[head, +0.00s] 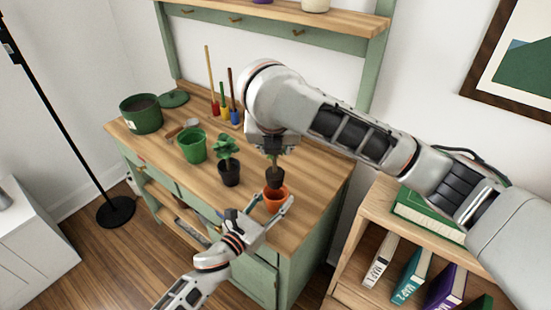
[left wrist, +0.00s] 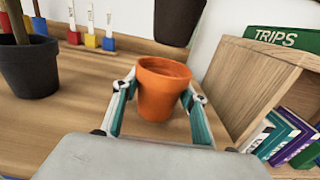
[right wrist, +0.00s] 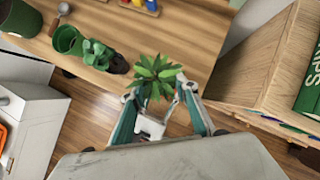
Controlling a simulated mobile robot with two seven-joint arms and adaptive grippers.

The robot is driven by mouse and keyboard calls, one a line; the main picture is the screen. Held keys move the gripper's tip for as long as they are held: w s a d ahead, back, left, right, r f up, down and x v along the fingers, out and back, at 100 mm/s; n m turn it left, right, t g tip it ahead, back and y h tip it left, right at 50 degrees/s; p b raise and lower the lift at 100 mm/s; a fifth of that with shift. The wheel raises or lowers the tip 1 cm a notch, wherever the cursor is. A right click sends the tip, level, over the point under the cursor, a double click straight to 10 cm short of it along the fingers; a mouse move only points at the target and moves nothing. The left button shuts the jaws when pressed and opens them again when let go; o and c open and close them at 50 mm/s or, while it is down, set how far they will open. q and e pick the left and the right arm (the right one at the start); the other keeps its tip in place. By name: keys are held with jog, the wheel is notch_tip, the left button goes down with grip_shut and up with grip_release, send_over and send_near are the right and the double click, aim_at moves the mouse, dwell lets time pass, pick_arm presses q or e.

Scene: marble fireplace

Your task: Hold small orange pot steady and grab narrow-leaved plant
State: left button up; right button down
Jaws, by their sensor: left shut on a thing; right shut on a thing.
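The small orange pot (head: 275,199) stands upright near the front right of the wooden worktop. My left gripper (head: 264,212) is shut on it, with one finger on each side in the left wrist view (left wrist: 160,92). The narrow-leaved plant (right wrist: 155,75) shows its leaves between the fingers of my right gripper (right wrist: 155,98), which is shut on it. Its dark pot (head: 275,179) hangs just above the orange pot and also shows at the top of the left wrist view (left wrist: 178,18). My right arm hides most of this plant in the head view.
A broad-leaved plant in a dark pot (head: 229,174) stands left of the orange pot. A green pot (head: 193,146) and a large green planter (head: 141,114) are farther left. Coloured-handled tools (head: 224,105) stand behind. A wooden bookshelf (head: 375,205) is at the right.

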pick_arm(q)
jog(key=o, duration=1.1)
jog(key=shift+o, duration=0.2)
jog(key=v, duration=1.2)
